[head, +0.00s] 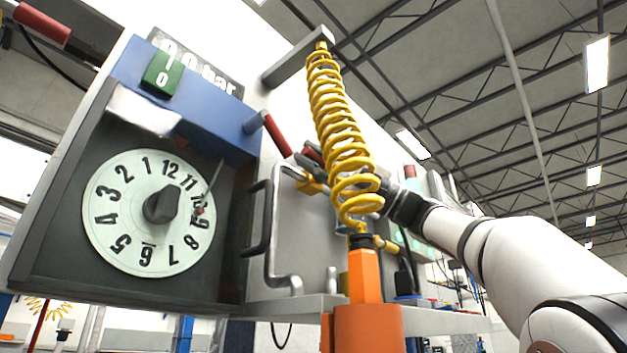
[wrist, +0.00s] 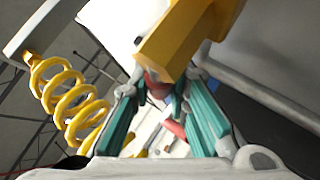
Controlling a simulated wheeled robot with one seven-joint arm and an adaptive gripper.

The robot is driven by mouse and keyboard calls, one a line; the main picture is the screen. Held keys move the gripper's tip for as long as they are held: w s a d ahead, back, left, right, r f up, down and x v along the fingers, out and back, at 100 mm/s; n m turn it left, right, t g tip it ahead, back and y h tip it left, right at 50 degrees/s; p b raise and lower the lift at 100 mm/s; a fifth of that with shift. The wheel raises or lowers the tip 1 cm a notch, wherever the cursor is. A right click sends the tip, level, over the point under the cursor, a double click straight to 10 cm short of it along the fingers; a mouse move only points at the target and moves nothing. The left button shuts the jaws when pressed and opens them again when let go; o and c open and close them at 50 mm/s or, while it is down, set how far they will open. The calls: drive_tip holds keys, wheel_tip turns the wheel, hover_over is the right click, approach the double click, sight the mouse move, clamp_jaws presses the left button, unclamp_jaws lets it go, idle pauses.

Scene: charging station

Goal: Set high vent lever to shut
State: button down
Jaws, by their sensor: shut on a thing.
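A lever with a red grip sits beside a yellow valve body (head: 313,187) on the pale panel, right of the dial cabinet; I take it as the high vent lever. My gripper (head: 316,158) reaches it from the right, partly behind the yellow coil. In the wrist view the teal-padded fingers of my gripper (wrist: 160,88) close around the red lever (wrist: 154,87), just below a large yellow block (wrist: 180,38). The lever's exact angle and any markings by it are hard to make out.
A yellow coiled hose (head: 338,125) hangs in front of my arm, above an orange post (head: 364,280). Another red-handled lever (head: 277,135) sticks out from the blue cabinet top. A bent grey handle (head: 269,260) and a white numbered dial (head: 120,225) lie left.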

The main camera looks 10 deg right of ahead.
drive_tip(key=shift+f+n+g+h+p, duration=0.45)
drive_tip(key=shift+n+g+h+p, duration=0.25)
drive_tip(key=shift+n+p, duration=0.35)
drive_tip(key=shift+a+f+n, duration=0.1)
drive_tip(key=shift+f+n, duration=0.05)
drive_tip(key=shift+n, duration=0.1)
drive_tip(key=c, duration=1.5)
unclamp_jaws()
drive_tip(key=v, duration=1.2)
